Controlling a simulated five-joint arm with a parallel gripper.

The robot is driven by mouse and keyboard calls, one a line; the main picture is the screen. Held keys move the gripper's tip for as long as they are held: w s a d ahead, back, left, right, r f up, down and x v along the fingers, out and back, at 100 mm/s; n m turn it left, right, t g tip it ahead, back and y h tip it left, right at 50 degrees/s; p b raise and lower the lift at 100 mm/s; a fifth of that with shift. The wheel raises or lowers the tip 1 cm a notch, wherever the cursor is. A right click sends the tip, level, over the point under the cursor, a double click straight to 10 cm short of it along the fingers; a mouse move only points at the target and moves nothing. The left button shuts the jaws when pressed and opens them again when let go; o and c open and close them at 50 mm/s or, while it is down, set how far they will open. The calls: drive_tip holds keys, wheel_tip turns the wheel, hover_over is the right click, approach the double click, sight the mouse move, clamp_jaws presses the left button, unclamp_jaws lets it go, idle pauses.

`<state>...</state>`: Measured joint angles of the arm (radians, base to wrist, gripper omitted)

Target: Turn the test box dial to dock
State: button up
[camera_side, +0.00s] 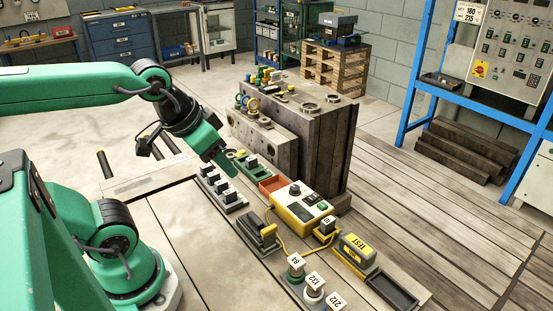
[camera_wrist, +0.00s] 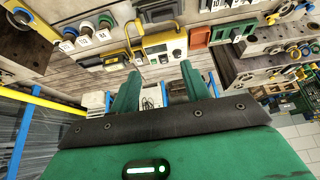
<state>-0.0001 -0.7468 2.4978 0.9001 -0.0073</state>
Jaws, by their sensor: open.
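The test box (camera_side: 304,213) is yellow with a pale top and lies on the bench in the middle of the side view. Its dark round dial (camera_side: 295,189) is at the box's upper left end, and its pointer setting is too small to read. The box also shows in the wrist view (camera_wrist: 158,50), near the top centre. My gripper (camera_side: 225,166) is above the bench, left of and apart from the box. In the wrist view my gripper's green fingers (camera_wrist: 160,82) are spread, with nothing held between them.
A yellow cable joins the box to a black holder (camera_side: 261,234). A grey rack (camera_side: 232,206), red tray (camera_side: 273,184) and green tray (camera_side: 252,172) lie near my gripper. A large steel mould (camera_side: 320,150) stands behind. A TEST block (camera_side: 357,253) and numbered pieces (camera_side: 314,292) are in front.

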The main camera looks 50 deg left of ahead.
drive_tip(key=w+n, duration=0.2)
drive_tip(key=n+g, duration=0.5)
drive_tip(key=n, duration=1.8)
hover_over(295, 187)
drive_tip(key=shift+s+f, duration=0.1)
drive_tip(key=shift+f, duration=5.55)
drive_tip(key=shift+f, duration=0.15)
drive_tip(key=shift+f, duration=3.75)
drive_tip(key=c, duration=1)
